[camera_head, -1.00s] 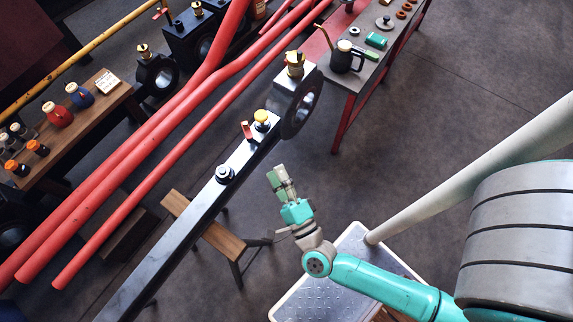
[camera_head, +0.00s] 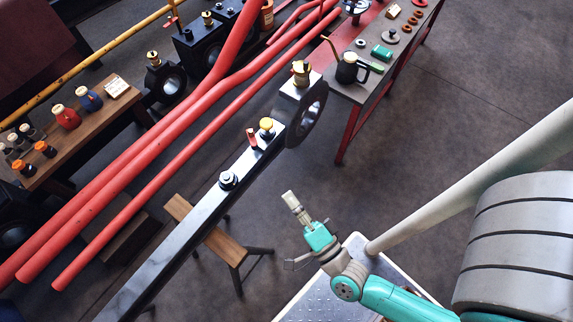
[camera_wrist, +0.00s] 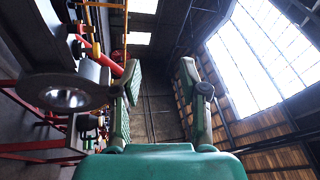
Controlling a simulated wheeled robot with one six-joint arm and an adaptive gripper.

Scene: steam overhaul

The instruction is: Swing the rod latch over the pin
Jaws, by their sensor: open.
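The steel rod (camera_head: 190,224) runs diagonally up to a round bored end (camera_head: 306,113). On its top face are a small upright red latch handle (camera_head: 252,138), a yellow-topped pin or cap (camera_head: 267,127) beside it and a round steel fitting (camera_head: 228,180) lower down. I cannot tell exactly how the latch sits against the pin. My gripper (camera_head: 291,198) is to the right of the rod, apart from it and empty. In the wrist view my gripper (camera_wrist: 160,72) shows its two fingers spread, with a dark bored rod end (camera_wrist: 65,95) to the left.
Red pipes (camera_head: 130,213) run alongside the rod. A wooden stool (camera_head: 222,243) stands beneath it. A side table (camera_head: 352,98) with an oil can (camera_head: 348,70) stands at upper right. A bench (camera_head: 80,143) with bottles is at left.

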